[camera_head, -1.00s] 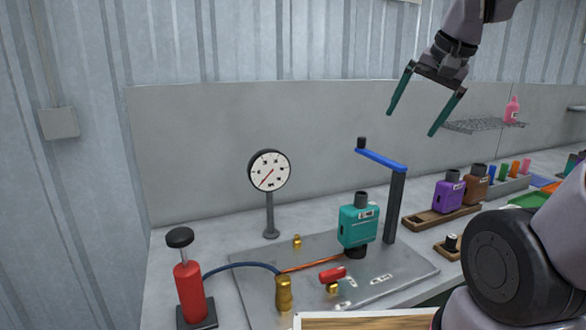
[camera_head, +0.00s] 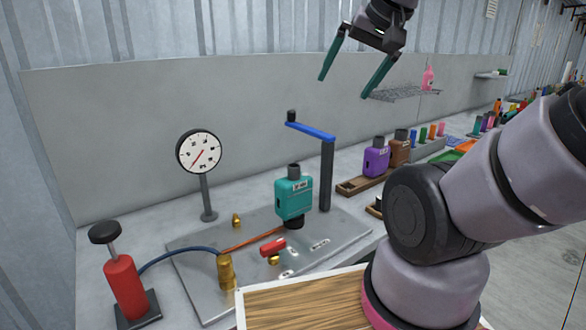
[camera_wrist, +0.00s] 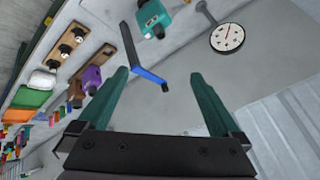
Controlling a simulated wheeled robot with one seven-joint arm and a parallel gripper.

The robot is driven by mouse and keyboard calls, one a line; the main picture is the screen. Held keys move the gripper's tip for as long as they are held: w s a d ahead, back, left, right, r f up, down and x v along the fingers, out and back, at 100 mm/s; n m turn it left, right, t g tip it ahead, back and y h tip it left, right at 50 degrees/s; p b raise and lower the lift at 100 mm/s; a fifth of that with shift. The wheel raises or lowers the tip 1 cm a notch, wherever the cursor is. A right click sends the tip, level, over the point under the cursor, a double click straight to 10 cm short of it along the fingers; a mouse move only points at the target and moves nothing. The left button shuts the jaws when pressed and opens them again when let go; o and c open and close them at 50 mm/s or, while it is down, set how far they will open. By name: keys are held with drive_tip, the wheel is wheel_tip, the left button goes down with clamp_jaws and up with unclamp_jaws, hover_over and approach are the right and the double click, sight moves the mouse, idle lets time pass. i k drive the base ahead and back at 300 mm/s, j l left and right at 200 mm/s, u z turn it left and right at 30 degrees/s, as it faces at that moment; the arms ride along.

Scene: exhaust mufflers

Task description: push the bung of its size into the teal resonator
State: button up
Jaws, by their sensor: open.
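The teal resonator (camera_head: 293,198) stands upright on a grey metal plate (camera_head: 205,290), with a dark neck on top and a dark seat under it. It also shows at the top of the wrist view (camera_wrist: 156,18). A post with a blue crank arm (camera_head: 310,131) stands just right of it. My gripper (camera_head: 344,88) is open and empty, high above the bench against the wall, up and to the right of the resonator. Its two green fingers also show in the wrist view (camera_wrist: 160,95). Dark bungs (camera_wrist: 70,42) appear to sit in a wooden holder in the wrist view; their sizes cannot be told.
A purple resonator (camera_head: 376,161) and a brown one (camera_head: 400,150) stand in a wooden rack to the right. A gauge (camera_head: 199,152), a red pump (camera_head: 124,287) and a red-handled valve (camera_head: 272,247) are around the plate. A wire shelf (camera_head: 405,93) hangs behind. My arm hides part of the bench.

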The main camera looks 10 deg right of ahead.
sight(293, 192)
drive_tip(key=i+l+u, duration=0.35)
drive_tip(key=l, duration=1.25)
drive_tip(key=k+l+u, duration=0.1)
drive_tip(key=l+u, duration=0.3)
drive_tip(key=l, duration=1.15)
